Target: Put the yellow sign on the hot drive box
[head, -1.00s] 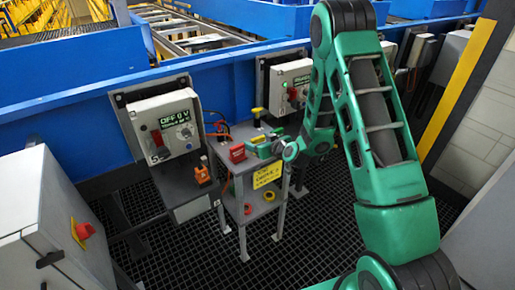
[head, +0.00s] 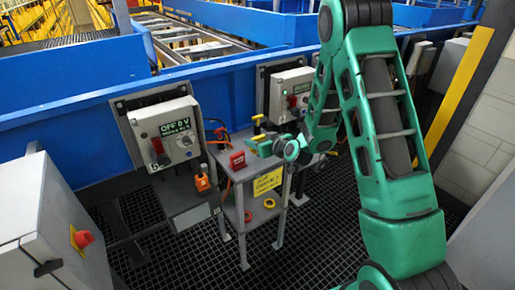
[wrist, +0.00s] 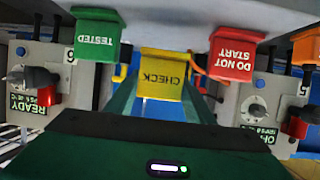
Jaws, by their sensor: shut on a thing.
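The yellow sign (wrist: 163,75), reading CHECK upside down, is between the fingertips of my gripper (wrist: 163,100) in the wrist view; the gripper is shut on it. In the head view my gripper (head: 280,148) is over the small grey stand (head: 243,190). One drive box (head: 165,128) at left reads OFF 0 V and bears a 5; it also shows in the wrist view (wrist: 238,108). The other drive box (head: 289,92) reads READY and bears a 6 in the wrist view (wrist: 68,115). Their smaller display lines are too small to read surely.
A red DO NOT START sign (wrist: 233,55) and a green TESTED sign (wrist: 96,35) flank the yellow one. An orange padlock (head: 202,183) is below the left box. Grating floor shows ahead.

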